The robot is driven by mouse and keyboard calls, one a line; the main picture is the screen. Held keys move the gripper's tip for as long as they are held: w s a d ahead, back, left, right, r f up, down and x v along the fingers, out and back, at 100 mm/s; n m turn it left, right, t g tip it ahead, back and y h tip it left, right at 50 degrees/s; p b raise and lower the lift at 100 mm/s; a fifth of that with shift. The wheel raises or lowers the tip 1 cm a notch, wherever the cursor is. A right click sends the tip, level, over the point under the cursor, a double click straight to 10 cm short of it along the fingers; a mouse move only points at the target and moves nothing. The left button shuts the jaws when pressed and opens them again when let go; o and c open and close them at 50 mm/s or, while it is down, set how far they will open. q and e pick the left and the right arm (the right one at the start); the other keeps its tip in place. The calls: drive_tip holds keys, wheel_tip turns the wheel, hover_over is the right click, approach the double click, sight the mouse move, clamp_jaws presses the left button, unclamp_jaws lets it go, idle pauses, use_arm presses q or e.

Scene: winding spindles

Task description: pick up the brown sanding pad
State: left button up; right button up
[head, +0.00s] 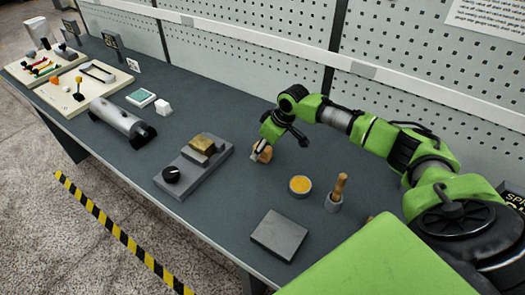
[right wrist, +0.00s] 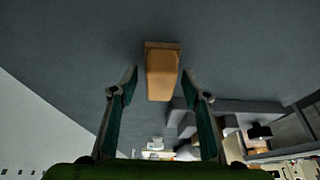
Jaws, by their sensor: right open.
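The brown sanding pad (head: 265,153) rests on the dark workbench (head: 225,122), close to the back wall in the head view. In the right wrist view the pad (right wrist: 162,76) shows as a tan block with a darker brown far end. My right gripper (head: 259,149) is low over the bench at the pad and partly covers it in the head view. Its two fingers (right wrist: 160,76) are open, one on each side of the pad, with a visible gap on both sides in the right wrist view. My left gripper is not in view.
A grey fixture (head: 207,172) with a black knob and a brass block stands left of the pad. A yellow-filled dish (head: 300,186), a wooden-handled tool in a cup (head: 335,203) and a grey plate (head: 279,235) lie nearer. A perforated wall (head: 270,75) borders the bench behind.

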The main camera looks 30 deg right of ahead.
drive_tip(key=shift+c, duration=0.4)
drive_tip(key=c, duration=1.1)
drive_tip(key=shift+r+b, duration=0.35)
drive_tip(key=shift+r, duration=0.15)
wheel_tip(320, 180, up, 2)
drive_tip(key=shift+s+a+r+b, duration=0.1)
drive_tip(key=shift+r+b, duration=0.1)
drive_tip(key=shift+b, duration=0.3)
drive_tip(key=s+a+r+b, duration=0.2)
drive_tip(key=s+a+r, duration=0.6)
drive_tip(key=s, duration=0.3)
drive_tip(key=shift+a+r+b, duration=0.3)
drive_tip(key=shift+r+b, duration=0.1)
drive_tip(key=shift+r, duration=0.45)
